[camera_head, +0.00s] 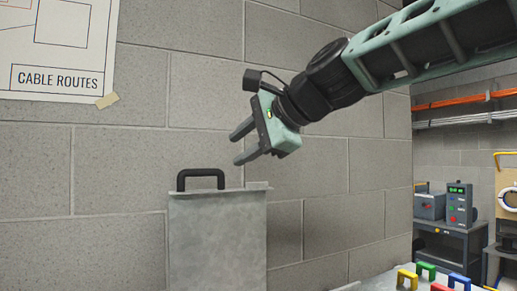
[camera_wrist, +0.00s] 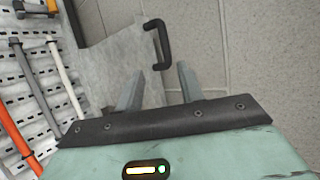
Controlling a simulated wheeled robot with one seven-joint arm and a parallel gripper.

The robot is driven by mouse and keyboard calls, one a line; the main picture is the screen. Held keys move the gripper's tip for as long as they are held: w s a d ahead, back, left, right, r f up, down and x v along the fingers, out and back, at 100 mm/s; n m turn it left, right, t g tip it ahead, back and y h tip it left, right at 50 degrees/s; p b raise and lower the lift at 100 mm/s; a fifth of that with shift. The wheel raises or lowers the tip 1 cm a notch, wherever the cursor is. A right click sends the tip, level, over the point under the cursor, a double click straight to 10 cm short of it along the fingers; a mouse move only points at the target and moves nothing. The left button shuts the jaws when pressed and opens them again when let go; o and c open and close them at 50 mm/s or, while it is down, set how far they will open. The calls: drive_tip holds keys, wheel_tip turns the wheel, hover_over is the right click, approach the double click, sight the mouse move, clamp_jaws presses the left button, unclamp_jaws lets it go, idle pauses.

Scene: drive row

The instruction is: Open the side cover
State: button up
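A grey metal panel (camera_head: 217,245), which looks like the side cover, stands upright against the block wall in the head view, its lower part cut off by the frame. A black bar handle (camera_head: 200,174) sits at its top edge. My gripper (camera_head: 235,149) is open and empty, above and to the right of the handle, apart from it. In the wrist view the panel (camera_wrist: 115,52) and the handle (camera_wrist: 160,40) lie beyond my two spread fingers (camera_wrist: 160,70). The panel looks shut against its body, but I cannot tell for sure.
A cable routes poster (camera_head: 60,45) hangs on the wall at upper left. At right are several small coloured handles (camera_head: 430,272) on a bench, a grey device with buttons (camera_head: 459,205) on a table, and orange and white pipes (camera_head: 465,100). The wall around my gripper is bare.

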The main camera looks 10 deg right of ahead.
drive_tip(key=shift+b+v, duration=0.55)
drive_tip(key=shift+v, duration=1.55)
drive_tip(key=shift+a, duration=0.1)
